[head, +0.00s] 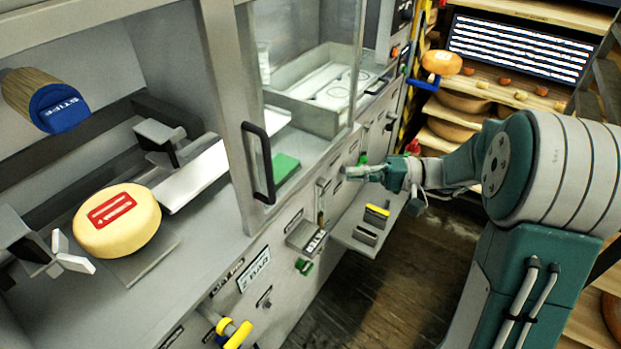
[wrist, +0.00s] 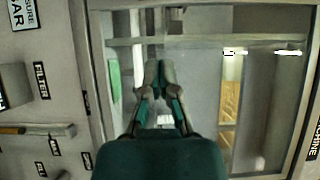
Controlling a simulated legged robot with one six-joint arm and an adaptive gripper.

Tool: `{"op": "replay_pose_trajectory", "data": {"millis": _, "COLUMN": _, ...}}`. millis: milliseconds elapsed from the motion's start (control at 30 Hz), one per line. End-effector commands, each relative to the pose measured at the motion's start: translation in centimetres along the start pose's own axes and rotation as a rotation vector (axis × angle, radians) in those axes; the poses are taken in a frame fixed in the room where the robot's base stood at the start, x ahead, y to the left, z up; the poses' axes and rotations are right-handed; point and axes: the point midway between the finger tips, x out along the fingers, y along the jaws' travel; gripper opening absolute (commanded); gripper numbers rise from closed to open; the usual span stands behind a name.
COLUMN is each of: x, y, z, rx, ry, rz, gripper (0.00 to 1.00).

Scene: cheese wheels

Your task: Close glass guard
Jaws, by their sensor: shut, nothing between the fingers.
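The glass guard (head: 228,100) is a grey-framed clear panel on the front of the machine. It stands over the right bay, and the left bay with the cheese wheel is uncovered. Its black handle (head: 258,162) is upright on the left post. My gripper (head: 350,173) is shut and empty, in front of the machine, to the right of the handle and apart from it. In the wrist view my gripper (wrist: 158,66) points towards the framed glass (wrist: 200,80); I cannot tell its distance from the pane.
A yellow cheese wheel (head: 117,220) with a red label lies in the left bay. A blue-ended roller (head: 55,105) is above it. A green block (head: 285,167) is behind the glass. A small shelf (head: 365,225) juts out below my gripper. Cheese shelves (head: 450,105) stand behind.

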Motion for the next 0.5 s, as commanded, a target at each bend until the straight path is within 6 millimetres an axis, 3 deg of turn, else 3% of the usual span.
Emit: {"op": "replay_pose_trajectory", "data": {"millis": 500, "x": 9.0, "y": 0.1, "z": 0.1, "rx": 0.002, "ry": -0.007, "rz": 0.004, "gripper": 0.0}}
